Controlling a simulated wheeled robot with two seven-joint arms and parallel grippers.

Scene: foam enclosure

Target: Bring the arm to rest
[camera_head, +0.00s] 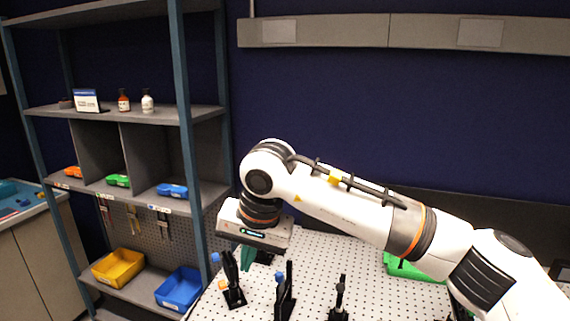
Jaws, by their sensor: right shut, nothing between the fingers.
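My right arm (350,205) comes in from the lower right and reaches across the perforated white table to the left. Its wrist bends down at the left end. My right gripper (247,258) points down above the table's left part, next to the black upright holders. Its fingers show only as a small greenish shape below the wrist; they are shut and hold nothing. My left arm and left gripper are not in the view.
Black holders (285,295) stand on the perforated table (330,258). A green tray (402,268) lies behind my arm. A grey shelf rack (150,113) at the left holds bottles, small bins, a yellow bin (118,267) and a blue bin (180,289).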

